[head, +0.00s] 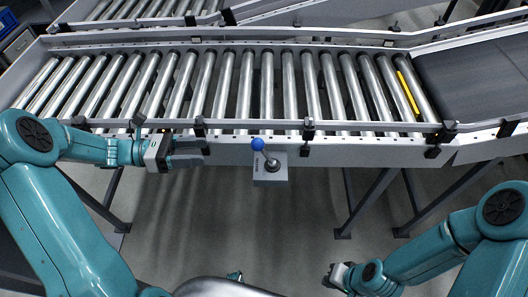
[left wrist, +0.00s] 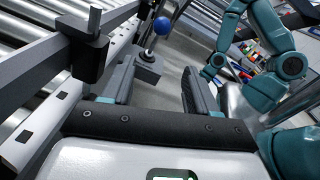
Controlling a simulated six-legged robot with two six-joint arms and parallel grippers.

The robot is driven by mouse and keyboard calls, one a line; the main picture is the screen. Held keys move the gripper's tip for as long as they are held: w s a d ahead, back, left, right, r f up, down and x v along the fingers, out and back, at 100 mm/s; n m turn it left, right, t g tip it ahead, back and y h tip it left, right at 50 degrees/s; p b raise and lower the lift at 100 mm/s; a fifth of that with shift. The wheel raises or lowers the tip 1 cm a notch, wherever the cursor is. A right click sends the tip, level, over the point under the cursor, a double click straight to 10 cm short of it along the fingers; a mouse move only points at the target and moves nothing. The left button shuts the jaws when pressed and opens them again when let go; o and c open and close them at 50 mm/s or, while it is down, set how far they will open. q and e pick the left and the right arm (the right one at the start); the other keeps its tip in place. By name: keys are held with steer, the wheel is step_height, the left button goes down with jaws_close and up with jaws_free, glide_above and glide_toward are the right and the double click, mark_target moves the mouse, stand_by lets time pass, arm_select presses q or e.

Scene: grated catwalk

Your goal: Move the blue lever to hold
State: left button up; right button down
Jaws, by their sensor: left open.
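The blue lever's round blue knob (head: 258,144) tops a short metal stem that leans to the left and away from me. The stem rises from a small grey box (head: 270,178) on the conveyor's near side. Small lettering on the box is too small to read. My left gripper (head: 204,153) is open and empty, left of the knob and apart from it. In the left wrist view the knob (left wrist: 162,25) shows beyond the gap between the two open fingers (left wrist: 158,84). My right gripper (head: 334,276) is low in the head view, far from the lever; its jaws are unclear.
The roller conveyor (head: 230,88) runs across behind the lever, with a rail and black brackets along its near edge. A yellow strip (head: 408,92) lies by the dark belt (head: 475,75) at right. Grey floor (head: 215,225) is open in front, between the support legs.

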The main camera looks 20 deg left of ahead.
arm_select(q)
glide_toward(258, 144)
steer(key=shift+t, duration=0.3)
steer(key=x, duration=0.3)
steer(key=f+x, duration=0.1)
steer(key=x, duration=0.6)
steer(key=shift+w+a+f+p, duration=0.15)
steer(key=shift+w+f+p, duration=0.15)
steer(key=c, duration=1)
